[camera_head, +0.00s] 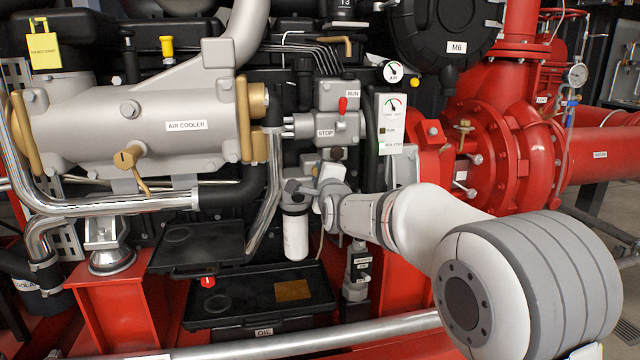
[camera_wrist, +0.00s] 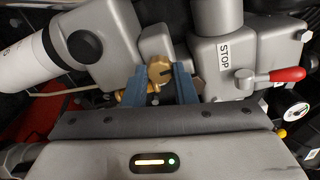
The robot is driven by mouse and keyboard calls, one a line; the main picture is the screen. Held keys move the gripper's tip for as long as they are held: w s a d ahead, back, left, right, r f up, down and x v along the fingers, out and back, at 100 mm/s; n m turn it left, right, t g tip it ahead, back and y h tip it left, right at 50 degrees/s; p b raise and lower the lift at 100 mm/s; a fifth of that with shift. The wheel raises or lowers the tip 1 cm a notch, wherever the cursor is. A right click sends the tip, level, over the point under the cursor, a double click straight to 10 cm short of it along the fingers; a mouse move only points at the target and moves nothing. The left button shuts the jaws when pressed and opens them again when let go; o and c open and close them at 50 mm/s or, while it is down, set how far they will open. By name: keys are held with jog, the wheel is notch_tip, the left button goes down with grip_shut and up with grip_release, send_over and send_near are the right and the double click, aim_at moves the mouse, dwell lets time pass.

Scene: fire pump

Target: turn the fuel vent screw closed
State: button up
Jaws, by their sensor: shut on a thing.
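The fuel vent screw (camera_wrist: 160,70) is a brass-coloured screw with a dark slot in its head, seen in the wrist view just above the middle. My gripper (camera_wrist: 161,76) has its two blue fingers on either side of the screw head and is shut on it. In the head view my arm reaches in from the right, and its wrist covers the gripper's fingers and the screw. A white filter canister (camera_head: 295,232) hangs just below the wrist there. It also shows at the upper left in the wrist view (camera_wrist: 36,60).
A grey block marked STOP (camera_wrist: 225,60) with a red-handled lever (camera_wrist: 272,77) stands close to the right of my fingers. In the head view, the grey air cooler (camera_head: 150,120) lies left, a black box (camera_head: 260,298) below, and the red pump casing (camera_head: 510,130) right.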

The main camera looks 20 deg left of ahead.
jog(key=shift+m, duration=0.3)
jog(key=o, duration=1)
jog(key=shift+p+v, duration=0.6)
jog(key=shift+v, duration=3.35)
